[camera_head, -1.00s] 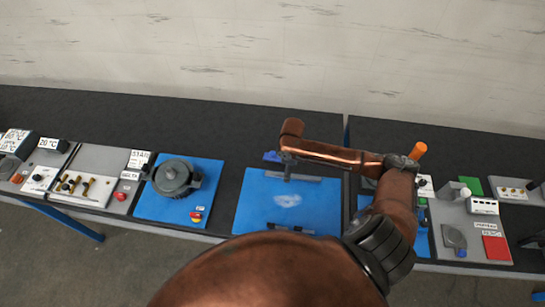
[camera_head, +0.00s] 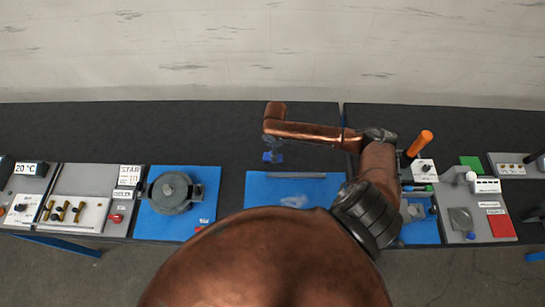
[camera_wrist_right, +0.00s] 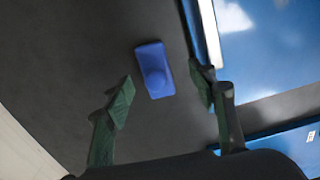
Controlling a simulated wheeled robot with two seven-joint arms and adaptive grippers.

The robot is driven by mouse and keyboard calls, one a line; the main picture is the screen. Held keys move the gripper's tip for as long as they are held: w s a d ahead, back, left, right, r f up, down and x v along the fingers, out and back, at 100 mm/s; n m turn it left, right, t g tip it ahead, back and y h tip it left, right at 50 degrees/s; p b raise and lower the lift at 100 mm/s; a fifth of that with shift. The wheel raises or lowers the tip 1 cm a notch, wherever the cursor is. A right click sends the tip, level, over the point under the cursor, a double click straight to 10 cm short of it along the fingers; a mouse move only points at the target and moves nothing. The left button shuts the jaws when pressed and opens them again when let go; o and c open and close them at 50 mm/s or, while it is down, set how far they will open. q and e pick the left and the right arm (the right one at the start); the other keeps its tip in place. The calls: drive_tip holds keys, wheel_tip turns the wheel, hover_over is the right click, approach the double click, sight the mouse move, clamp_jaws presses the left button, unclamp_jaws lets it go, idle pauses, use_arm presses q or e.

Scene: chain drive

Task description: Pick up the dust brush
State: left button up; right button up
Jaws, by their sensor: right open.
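My left gripper is not in view.
The blue mat (camera_head: 260,190) with a grey strip (camera_head: 297,175) lies just in front of the brush. A motor-like grey unit (camera_head: 172,192) stands on another blue plate to the left. An orange handle (camera_head: 419,144) stands at right. The dark tabletop behind is clear.

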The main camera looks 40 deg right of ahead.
drive_tip(key=f, duration=0.1)
drive_tip(key=w+f, duration=0.1)
drive_tip(key=w+f+p, duration=0.1)
drive_tip(key=f, duration=0.1)
drive_tip(key=shift+a, duration=0.2)
drive_tip(key=shift+s+d+f, duration=0.15)
drive_tip(key=shift+s+f, duration=0.2)
drive_tip(key=shift+f, duration=0.1)
drive_tip(key=shift+w, duration=0.2)
drive_tip(key=shift+c, duration=1.3)
drive_tip(key=shift+s, duration=0.15)
drive_tip(key=c, duration=1)
drive_tip(key=shift+c, duration=0.2)
drive_tip(key=shift+r, duration=0.6)
use_arm(q)
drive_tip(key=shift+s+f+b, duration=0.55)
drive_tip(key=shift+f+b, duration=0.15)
drive_tip(key=shift+b, duration=0.45)
use_arm(e)
drive_tip(key=s+a+r, duration=0.9)
drive_tip(key=s+r, duration=0.1)
drive_tip(key=r, duration=0.1)
drive_tip(key=shift+a+r, duration=0.3)
drive_tip(key=shift+r, duration=0.1)
